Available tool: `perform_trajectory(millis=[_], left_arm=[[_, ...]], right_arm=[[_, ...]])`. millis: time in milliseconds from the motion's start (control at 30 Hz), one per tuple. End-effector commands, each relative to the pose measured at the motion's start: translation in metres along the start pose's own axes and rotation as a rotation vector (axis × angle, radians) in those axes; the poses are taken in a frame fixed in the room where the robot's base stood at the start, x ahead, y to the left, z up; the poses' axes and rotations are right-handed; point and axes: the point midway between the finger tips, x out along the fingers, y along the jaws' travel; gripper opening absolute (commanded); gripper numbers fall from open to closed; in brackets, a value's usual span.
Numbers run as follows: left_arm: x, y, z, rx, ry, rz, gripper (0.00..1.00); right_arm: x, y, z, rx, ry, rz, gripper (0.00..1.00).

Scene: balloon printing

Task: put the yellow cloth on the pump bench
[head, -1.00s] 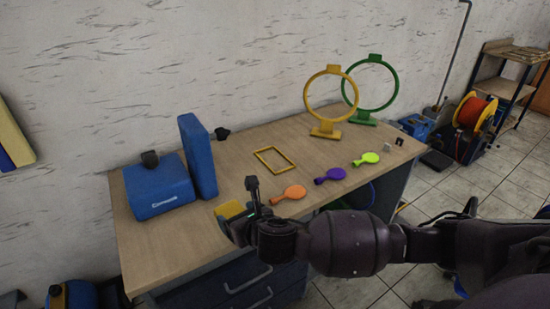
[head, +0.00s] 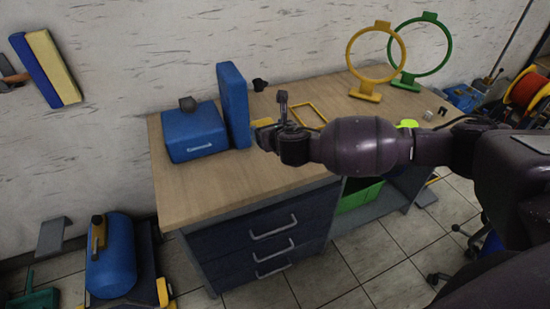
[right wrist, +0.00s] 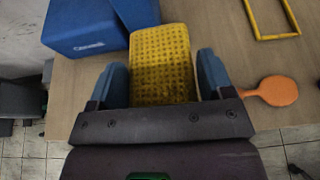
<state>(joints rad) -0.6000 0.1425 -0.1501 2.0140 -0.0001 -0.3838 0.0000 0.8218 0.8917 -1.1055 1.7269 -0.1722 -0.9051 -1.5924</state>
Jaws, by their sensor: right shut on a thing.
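The yellow cloth (right wrist: 162,55), a dimpled yellow block-like piece, sits between the two blue-grey fingers of my right gripper (right wrist: 161,75). The gripper is shut on it. The bench (head: 205,185) has a wooden top and dark blue drawers. The cloth is over its top, right of the upright blue block; whether it touches the top I cannot tell. My left gripper is not in view.
A blue box (head: 195,133) and an upright blue block (head: 233,105) stand on the bench's left part. A yellow frame (head: 309,112), a yellow ring (head: 376,60) and a green ring (head: 420,50) are behind my arm. An orange paddle (right wrist: 277,90) lies right of the gripper. The front-left top is bare.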

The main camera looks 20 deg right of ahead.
Motion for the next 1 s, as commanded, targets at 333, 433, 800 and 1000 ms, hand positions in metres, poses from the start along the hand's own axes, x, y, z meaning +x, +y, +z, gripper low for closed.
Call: perform_trajectory(millis=[333, 433, 800, 1000], left_arm=[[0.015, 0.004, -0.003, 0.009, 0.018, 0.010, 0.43], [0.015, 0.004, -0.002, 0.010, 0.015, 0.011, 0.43], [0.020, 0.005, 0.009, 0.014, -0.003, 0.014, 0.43], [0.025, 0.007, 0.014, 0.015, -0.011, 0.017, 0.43]], right_arm=[[0.028, 0.000, -0.068, 0.000, 0.004, 0.000, 0.51], [0.031, 0.000, -0.075, -0.001, 0.002, 0.000, 0.51], [0.044, 0.000, -0.108, -0.001, 0.007, 0.000, 0.51], [0.053, 0.000, -0.131, -0.001, 0.004, 0.000, 0.51]])
